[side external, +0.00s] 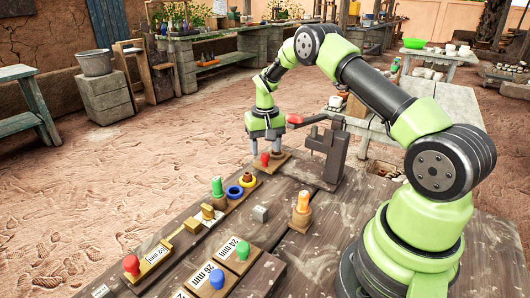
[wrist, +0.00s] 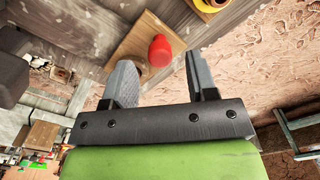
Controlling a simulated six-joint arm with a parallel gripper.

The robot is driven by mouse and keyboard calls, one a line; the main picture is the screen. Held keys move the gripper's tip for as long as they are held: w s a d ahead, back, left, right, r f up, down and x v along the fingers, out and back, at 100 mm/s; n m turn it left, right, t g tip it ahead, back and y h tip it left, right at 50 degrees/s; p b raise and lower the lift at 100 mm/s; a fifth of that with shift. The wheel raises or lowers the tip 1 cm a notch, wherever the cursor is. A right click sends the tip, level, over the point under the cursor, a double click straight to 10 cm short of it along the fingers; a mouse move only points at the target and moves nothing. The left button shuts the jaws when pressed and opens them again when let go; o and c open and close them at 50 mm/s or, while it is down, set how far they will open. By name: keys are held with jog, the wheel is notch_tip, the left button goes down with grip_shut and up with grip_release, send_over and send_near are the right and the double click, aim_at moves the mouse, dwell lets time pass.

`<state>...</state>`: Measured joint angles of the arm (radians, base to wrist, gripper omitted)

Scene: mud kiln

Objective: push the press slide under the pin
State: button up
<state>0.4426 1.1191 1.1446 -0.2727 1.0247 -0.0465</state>
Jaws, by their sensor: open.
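The press slide (side external: 277,162) is a small wooden plate with a red knob (side external: 265,159), at the far edge of the table, left of the dark grey press (side external: 327,152). The press has a lever with a red handle (side external: 294,118). I cannot make out its pin. My gripper (side external: 265,150) points down over the slide, its fingers apart on either side of the red knob. I cannot tell whether a finger touches the knob.
A grey cube (side external: 260,214) and an orange-topped peg (side external: 302,205) stand mid-table. Labelled blocks (side external: 237,250) lie in front.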

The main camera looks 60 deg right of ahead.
jog(key=shift+f, duration=1.05)
jog(key=shift+c, duration=0.3)
grip_shut()
jog(key=shift+s, duration=1.95)
jog(key=shift+o, duration=0.3)
grip_release()
